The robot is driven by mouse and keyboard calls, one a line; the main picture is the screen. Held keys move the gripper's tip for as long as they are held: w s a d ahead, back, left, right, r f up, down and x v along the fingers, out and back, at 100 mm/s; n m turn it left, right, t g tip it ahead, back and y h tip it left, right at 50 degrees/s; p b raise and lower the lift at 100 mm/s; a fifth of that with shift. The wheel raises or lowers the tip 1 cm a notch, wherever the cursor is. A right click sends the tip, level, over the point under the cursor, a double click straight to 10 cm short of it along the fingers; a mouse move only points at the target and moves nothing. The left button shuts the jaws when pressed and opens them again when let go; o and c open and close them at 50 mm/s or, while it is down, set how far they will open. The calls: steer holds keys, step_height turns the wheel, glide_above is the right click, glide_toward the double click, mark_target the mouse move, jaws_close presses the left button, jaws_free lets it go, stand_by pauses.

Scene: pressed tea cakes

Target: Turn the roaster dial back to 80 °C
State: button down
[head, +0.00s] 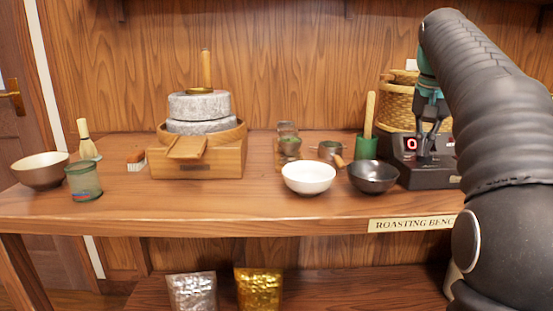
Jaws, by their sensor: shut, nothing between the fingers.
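The roaster is a dark box (412,178) at the right end of the bench. Its front carries a small display (411,144) with a red lit digit that looks like 0; part of the readout may be hidden. My gripper (424,156) is shut and points down in front of the roaster, just right of the display. No dial can be made out; the gripper and arm cover part of the roaster. I cannot tell whether the fingertips touch it.
Wicker baskets (397,104) stand behind the gripper. A stone mill (199,107) is farther left. The front bench strip (240,205) is clear.

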steer(key=shift+f+b, duration=0.3)
steer(key=shift+f, duration=0.45)
steer(key=shift+w+d, duration=0.1)
steer(key=shift+w, duration=0.05)
steer(key=shift+s+d+r+p, duration=0.1)
steer(key=shift+s+d+p, duration=0.15)
steer(key=shift+p, duration=0.95)
steer(key=shift+s+a, duration=0.2)
steer(key=shift+s, duration=0.1)
steer(key=shift+w+p+v, duration=0.2)
steer(key=shift+p+v, duration=0.5)
steer(key=shift+v, duration=0.35)
steer(key=shift+d+r, duration=0.15)
steer(key=shift+r, duration=1.8)
